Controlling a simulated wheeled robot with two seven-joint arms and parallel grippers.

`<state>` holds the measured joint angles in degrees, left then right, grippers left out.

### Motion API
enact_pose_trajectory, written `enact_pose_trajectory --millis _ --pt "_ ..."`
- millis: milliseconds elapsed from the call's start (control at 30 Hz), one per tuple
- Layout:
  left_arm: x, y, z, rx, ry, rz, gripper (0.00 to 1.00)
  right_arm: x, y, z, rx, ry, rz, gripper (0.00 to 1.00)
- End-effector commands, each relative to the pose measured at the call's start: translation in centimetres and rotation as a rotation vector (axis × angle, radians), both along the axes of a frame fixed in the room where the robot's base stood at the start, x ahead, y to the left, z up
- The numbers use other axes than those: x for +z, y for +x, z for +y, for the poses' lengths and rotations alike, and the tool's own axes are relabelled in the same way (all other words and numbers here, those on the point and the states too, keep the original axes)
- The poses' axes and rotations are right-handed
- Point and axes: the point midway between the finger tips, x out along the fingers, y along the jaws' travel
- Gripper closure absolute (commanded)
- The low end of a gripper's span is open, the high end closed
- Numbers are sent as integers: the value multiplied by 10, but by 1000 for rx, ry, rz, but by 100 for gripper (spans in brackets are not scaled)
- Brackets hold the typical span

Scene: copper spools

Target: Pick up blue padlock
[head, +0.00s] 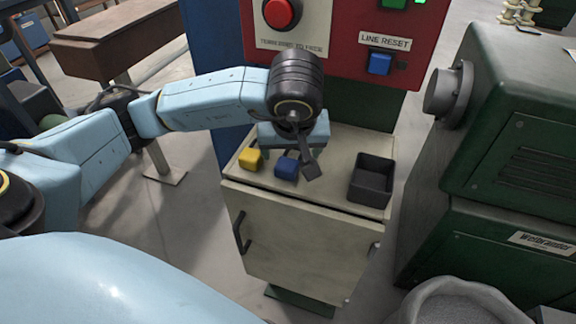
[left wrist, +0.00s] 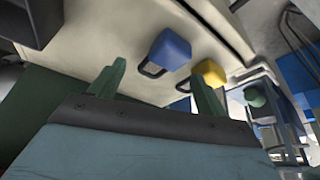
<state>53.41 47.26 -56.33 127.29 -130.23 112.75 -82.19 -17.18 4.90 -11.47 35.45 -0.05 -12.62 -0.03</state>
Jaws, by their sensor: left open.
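The blue padlock (head: 287,167) lies on the pale cabinet top, between the yellow padlock (head: 251,158) and the dark tray. In the left wrist view the blue padlock (left wrist: 171,49) shows its dark shackle, beyond the fingertips and between their lines. The yellow padlock (left wrist: 208,72) is beside it, near one fingertip in that view. My left gripper (left wrist: 160,82) is open, with two green fingers apart and nothing between them. In the head view my left gripper (head: 306,163) hangs over the cabinet top close to the blue padlock and partly covers the area behind it. My right gripper is out of view.
A dark open tray (head: 371,181) stands at the right of the cabinet top (head: 330,190). A red control panel (head: 345,30) rises behind. A green machine (head: 520,130) stands to the right.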

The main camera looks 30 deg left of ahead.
Motion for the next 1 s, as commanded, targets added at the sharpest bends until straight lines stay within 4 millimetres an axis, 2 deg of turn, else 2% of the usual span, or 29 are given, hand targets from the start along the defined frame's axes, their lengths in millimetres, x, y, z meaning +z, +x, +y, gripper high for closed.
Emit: enact_pose_trajectory --millis 100,200,467,567,933,1000 --pt "-19 3 5 2 1 4 24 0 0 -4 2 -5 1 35" --pt "-28 7 7 2 -1 3 24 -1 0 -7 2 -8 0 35" --pt "-31 8 8 0 1 1 24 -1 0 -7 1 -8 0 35" --pt "-30 8 8 0 1 1 35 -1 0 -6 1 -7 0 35" --pt "-30 8 8 0 0 1 83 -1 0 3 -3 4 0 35" --pt "-30 8 8 0 0 0 85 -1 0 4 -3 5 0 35"
